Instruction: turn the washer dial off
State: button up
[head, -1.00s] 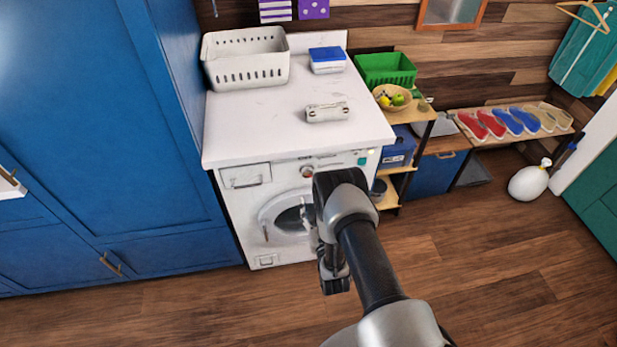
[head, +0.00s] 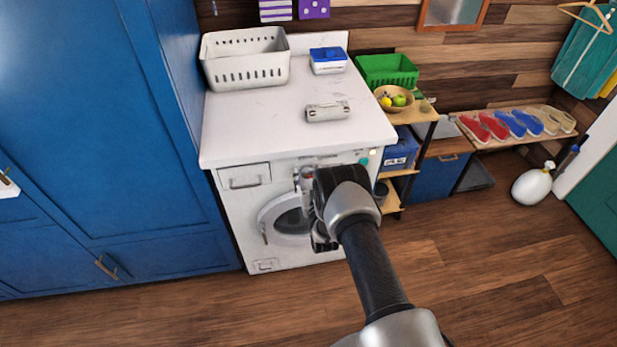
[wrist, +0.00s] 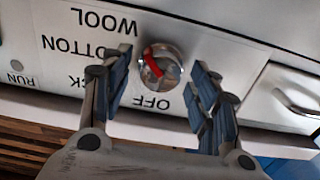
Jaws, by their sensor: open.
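The washer (head: 232,210) is white and stands beside the blue cabinets in the head view. Its round metallic dial (wrist: 164,76) has a red pointer mark and sits between my fingers in the wrist view. The panel lettering is upside down there: OFF (wrist: 150,102) is below the dial, WOOL at the upper left, COTTON at the left. The red mark runs slantwise from upper left towards the centre; which end points is unclear. My gripper (wrist: 161,62) is open, one finger on each side of the dial with gaps. In the head view my gripper (head: 304,182) covers the dial area.
A white basket (head: 245,72), a blue-lidded box (head: 328,67) and a pale roll-shaped item (head: 327,111) stand on the washer top. A drawer handle (wrist: 296,106) lies right of my fingers. A shelf with a fruit bowl stands right of the washer. The front floor is clear.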

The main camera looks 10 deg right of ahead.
jog(key=shift+c, duration=0.2)
jog(key=c, duration=1)
